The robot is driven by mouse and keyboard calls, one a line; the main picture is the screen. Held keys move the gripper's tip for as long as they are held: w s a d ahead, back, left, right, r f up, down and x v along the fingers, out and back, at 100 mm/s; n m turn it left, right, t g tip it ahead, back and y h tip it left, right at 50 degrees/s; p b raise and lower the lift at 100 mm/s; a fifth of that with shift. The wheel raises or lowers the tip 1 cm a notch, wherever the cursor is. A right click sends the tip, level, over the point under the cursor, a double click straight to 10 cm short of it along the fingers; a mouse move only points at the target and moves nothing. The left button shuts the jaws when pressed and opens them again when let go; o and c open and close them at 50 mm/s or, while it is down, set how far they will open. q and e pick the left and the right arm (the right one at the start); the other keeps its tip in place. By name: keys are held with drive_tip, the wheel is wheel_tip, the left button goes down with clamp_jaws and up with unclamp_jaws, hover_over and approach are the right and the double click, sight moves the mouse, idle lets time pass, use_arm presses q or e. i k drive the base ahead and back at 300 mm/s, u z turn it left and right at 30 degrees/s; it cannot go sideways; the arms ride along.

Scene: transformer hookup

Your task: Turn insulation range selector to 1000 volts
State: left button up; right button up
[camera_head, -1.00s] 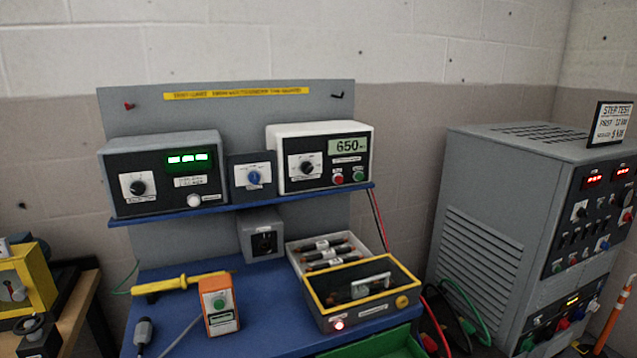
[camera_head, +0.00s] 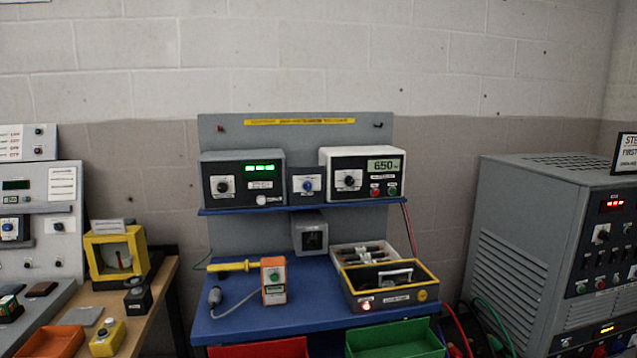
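The white-framed meter (camera_head: 361,174) with a "650" display stands at the right of the blue shelf. It has a dark selector knob (camera_head: 350,180) on a white plate, with red and green buttons beside it. A second meter (camera_head: 243,178) with a green display and a dark knob (camera_head: 223,185) stands at the left. Between them is a small panel with a blue knob (camera_head: 308,185). The knob markings are too small to read, and which knob is the insulation range selector cannot be told. Neither of my grippers is in view.
The blue bench (camera_head: 245,319) carries a yellow probe (camera_head: 235,266), an orange box (camera_head: 274,281) and a yellow-rimmed case (camera_head: 390,285). Red (camera_head: 260,349) and green (camera_head: 395,339) bins sit at its front. A grey cabinet (camera_head: 515,250) stands right, a wooden table (camera_head: 150,300) left.

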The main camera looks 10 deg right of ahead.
sight(349, 181)
drive_tip(key=u, duration=0.5)
drive_tip(key=i, duration=1.05)
